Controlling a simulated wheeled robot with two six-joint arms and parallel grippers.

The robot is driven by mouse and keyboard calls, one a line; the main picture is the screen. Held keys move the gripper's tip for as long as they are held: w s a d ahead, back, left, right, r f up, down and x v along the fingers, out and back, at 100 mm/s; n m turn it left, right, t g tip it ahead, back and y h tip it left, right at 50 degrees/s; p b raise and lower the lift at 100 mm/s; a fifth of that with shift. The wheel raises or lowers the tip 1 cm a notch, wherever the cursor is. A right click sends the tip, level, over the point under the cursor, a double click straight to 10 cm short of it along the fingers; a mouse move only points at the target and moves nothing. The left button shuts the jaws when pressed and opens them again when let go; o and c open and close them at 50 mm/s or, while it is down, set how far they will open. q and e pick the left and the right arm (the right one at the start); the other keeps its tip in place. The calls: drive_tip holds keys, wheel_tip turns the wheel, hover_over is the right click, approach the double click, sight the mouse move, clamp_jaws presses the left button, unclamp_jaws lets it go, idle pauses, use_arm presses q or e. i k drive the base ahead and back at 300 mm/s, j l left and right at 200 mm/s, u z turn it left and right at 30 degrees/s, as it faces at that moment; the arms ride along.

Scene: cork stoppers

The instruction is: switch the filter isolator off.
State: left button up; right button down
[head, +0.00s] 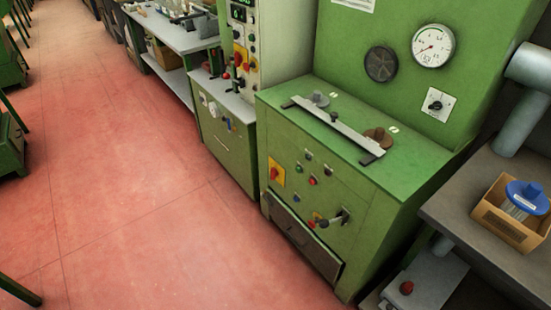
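A green machine cabinet (325,175) stands right of the middle. A red rotary switch on a yellow plate (276,171) sits on the left of its front. A black rotary switch on a white plate (437,104) is on the upright green panel at the right. Another red and yellow switch (241,57) is on the pale control panel further left. Labels are too small to read, so I cannot tell which one is the filter isolator or how its handle is set. Neither of my grippers is in view.
A gauge (433,46) is on the upright panel. A metal bar (335,128) lies on the cabinet top. A dark bench (490,205) at the right holds a cardboard box (500,226) with a blue-lidded tub (527,196). The red floor (120,190) at the left is clear.

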sight(274, 173)
drive_tip(key=i+j, duration=1.1)
drive_tip(key=z, duration=0.05)
